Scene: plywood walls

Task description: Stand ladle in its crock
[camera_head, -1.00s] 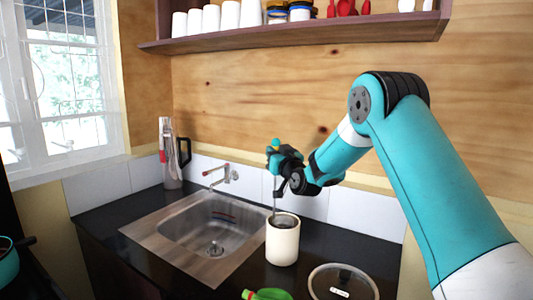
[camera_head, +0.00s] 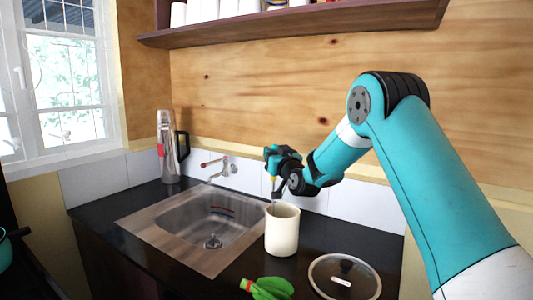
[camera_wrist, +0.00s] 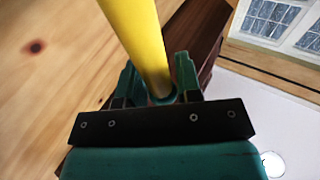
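The cream crock (camera_head: 282,233) stands upright on the black counter, right of the sink. The ladle's thin metal shaft (camera_head: 273,199) runs down to the crock's mouth at its left rear rim. The ladle's lower end is hidden by the crock wall. My gripper (camera_head: 272,160) is above the crock, with yellow showing just under it. In the wrist view, the ladle's yellow handle (camera_wrist: 140,40) passes between the two teal fingers of my gripper (camera_wrist: 158,80), which look closed against it.
The sink (camera_head: 205,222) and its tap (camera_head: 219,166) are left of the crock. A round glass lid (camera_head: 325,280) and a green object with a red end (camera_head: 270,289) lie in front. A tall silver jug (camera_head: 167,148) stands back left. The wall shelf (camera_head: 290,24) runs overhead.

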